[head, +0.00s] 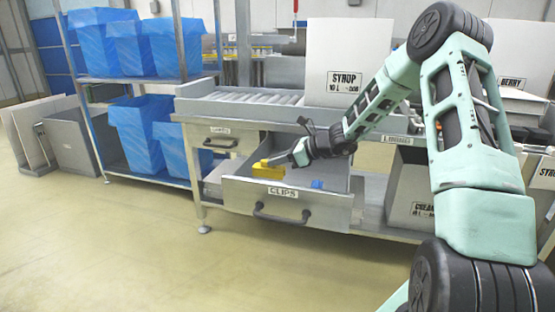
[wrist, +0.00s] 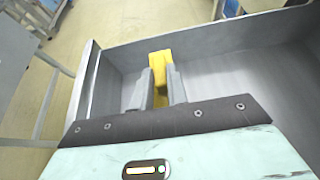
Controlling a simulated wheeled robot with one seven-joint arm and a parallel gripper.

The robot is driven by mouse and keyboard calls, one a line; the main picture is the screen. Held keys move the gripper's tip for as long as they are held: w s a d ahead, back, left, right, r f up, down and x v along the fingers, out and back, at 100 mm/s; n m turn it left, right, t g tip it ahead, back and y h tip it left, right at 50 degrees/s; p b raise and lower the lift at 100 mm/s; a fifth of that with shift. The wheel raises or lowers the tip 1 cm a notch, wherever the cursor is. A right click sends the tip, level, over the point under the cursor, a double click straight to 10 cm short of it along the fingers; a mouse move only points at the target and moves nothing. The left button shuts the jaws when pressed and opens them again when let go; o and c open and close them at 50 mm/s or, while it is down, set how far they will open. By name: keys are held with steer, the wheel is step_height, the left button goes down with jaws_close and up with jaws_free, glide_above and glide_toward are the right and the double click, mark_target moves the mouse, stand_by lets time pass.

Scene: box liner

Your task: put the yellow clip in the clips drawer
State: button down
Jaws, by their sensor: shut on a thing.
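The yellow clip (head: 268,171) is held at the tip of my gripper (head: 290,160), over the left part of the open clips drawer. In the wrist view the yellow clip (wrist: 160,62) sits between the two grey fingers of my gripper (wrist: 161,88), which are shut on it. The clips drawer (head: 285,206) is pulled out, with a "CLIPS" label and a dark handle on its front. In the wrist view the drawer's wall (wrist: 85,85) and floor show around the clip. I cannot tell whether the clip touches the drawer floor.
A blue item (head: 317,184) lies in the drawer's right part. A shut drawer (head: 221,138) is at the upper left under the roller bench (head: 255,97). Blue-lined bins (head: 137,135) fill the left rack. Floor at front left is clear.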

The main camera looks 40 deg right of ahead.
steer(key=c, duration=1.4)
jaws_free()
steer(key=shift+f, duration=0.1)
